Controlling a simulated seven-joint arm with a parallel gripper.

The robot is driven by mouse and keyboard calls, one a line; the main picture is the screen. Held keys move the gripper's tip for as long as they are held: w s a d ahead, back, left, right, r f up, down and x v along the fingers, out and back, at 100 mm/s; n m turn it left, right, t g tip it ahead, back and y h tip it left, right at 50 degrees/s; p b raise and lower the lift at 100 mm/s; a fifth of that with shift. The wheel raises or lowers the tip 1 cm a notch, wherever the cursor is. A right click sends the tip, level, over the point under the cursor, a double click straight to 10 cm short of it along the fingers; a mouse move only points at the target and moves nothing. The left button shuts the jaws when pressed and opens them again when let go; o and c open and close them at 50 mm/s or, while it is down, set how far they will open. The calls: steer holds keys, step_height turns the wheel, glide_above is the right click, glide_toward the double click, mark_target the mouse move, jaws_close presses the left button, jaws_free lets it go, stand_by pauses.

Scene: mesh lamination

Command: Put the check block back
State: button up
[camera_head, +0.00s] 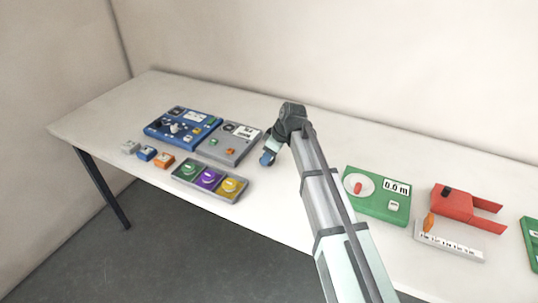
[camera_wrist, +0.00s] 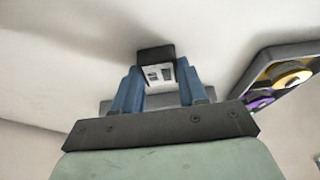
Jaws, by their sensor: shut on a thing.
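My gripper (camera_head: 268,157) is over the table, to the right of the grey panel (camera_head: 218,151). In the wrist view its two blue fingers (camera_wrist: 158,92) are shut on a small dark block (camera_wrist: 154,53) with a white, marked face. I take this to be the check block, but its marks are too small to read. In the head view the held block cannot be made out. Whether it touches the table cannot be told.
A blue panel (camera_head: 165,131), small white (camera_head: 130,147), blue (camera_head: 146,153) and orange (camera_head: 163,161) blocks, and a dial tray (camera_head: 238,198) stand left. A green panel (camera_head: 373,208), red device (camera_head: 453,204) and white ruled strip (camera_head: 452,246) stand right. Bare table (camera_head: 270,212) lies between.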

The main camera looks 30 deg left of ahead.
steer(key=o, duration=1.2)
steer(key=shift+c, duration=0.2)
steer(key=v, duration=1.2)
steer(key=shift+r, duration=0.1)
